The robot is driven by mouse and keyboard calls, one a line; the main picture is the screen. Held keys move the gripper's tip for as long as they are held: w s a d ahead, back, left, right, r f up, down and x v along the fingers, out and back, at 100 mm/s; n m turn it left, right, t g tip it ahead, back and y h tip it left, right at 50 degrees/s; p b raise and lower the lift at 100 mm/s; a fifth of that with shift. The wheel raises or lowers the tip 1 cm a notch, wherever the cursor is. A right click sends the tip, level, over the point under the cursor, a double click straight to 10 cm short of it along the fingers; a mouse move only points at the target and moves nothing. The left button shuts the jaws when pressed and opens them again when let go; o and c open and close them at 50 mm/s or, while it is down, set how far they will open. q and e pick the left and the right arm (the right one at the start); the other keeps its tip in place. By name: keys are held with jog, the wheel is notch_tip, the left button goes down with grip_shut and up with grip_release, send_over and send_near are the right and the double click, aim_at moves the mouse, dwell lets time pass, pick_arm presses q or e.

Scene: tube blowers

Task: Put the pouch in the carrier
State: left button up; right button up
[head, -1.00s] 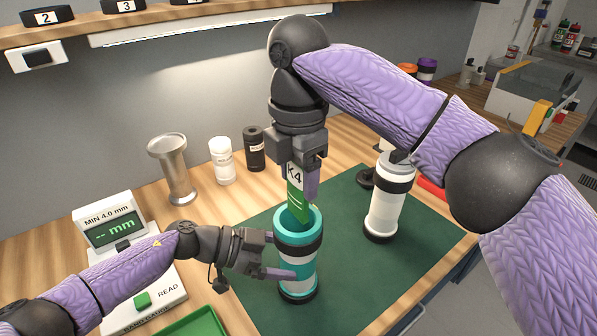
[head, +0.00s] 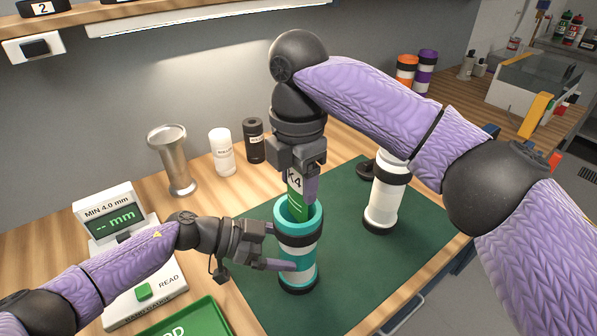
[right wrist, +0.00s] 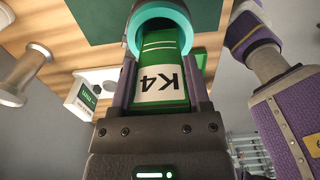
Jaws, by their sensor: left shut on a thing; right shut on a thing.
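The pouch (head: 297,204) is green with a white K4 label. My right gripper (head: 300,190) is shut on it from above, and its lower end is inside the mouth of the teal carrier (head: 299,237). The carrier stands upright on the green mat, with black bands and an open top. My left gripper (head: 268,247) is shut on the carrier's side from the left. In the right wrist view the pouch (right wrist: 160,85) lies between the fingers of my right gripper (right wrist: 160,75), with its far end at the carrier's teal rim (right wrist: 178,22). The pouch's lowest part is hidden inside the carrier.
A white carrier (head: 383,203) with black bands stands right of the teal one on the green mat (head: 345,283). A gauge (head: 112,222) and a green tray (head: 188,322) are at the left. A metal cup (head: 173,165) and two bottles (head: 222,155) stand at the back.

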aim_at(298, 198)
jog(key=shift+f, duration=1.75)
jog(key=o, duration=1.3)
notch_tip(298, 198, up, 12)
jog(key=shift+f, duration=0.1)
pick_arm(q)
jog(key=o, duration=1.1)
